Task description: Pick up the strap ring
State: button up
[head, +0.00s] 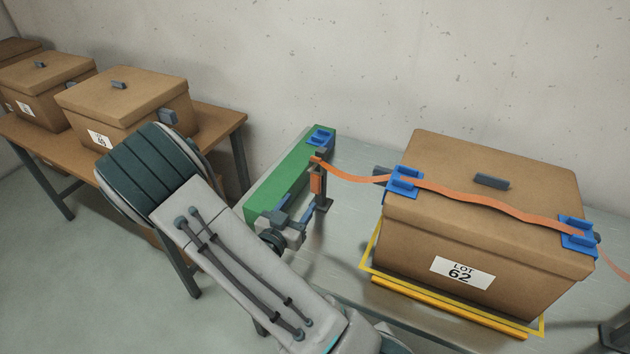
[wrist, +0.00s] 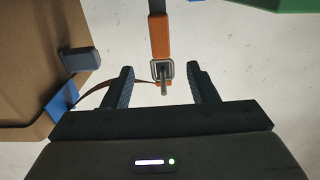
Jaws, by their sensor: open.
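The strap ring (wrist: 154,71), a small grey metal buckle-like ring with a prong, hangs at the lower end of an orange strap tab (wrist: 160,38). My gripper (wrist: 165,76) is open in the wrist view, with one dark finger on each side of the ring and a gap to both. The ring is about level with the fingertips. In the head view my gripper (head: 296,212) is beside the orange tab (head: 316,184) on a dark post; the ring itself is too small to make out there. The orange strap (head: 465,192) runs from the post over the lot 62 box (head: 400,235).
Blue corner guards (head: 404,184) hold the strap on the box's top edges. A green block (head: 290,172) with a blue piece stands behind my gripper. More boxes (head: 135,90) stand on a brown table at left. Yellow edging (head: 450,306) lies around the box base.

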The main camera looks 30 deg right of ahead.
aim_at(315, 183)
jog(key=p+x, duration=0.1)
jog(key=x, duration=0.5)
jog(key=shift+w+d, duration=0.1)
jog(key=shift+d, duration=0.15)
jog(key=shift+f+p+x, duration=0.15)
jog(key=shift+p+x, duration=0.25)
jog(key=shift+x, duration=1.15)
jog(key=shift+f+p+x, duration=0.15)
jog(key=shift+p+x, duration=0.25)
jog(key=shift+x, duration=1.15)
jog(key=c, duration=1)
jog(key=shift+c, duration=0.5)
jog(key=shift+a+r, duration=0.1)
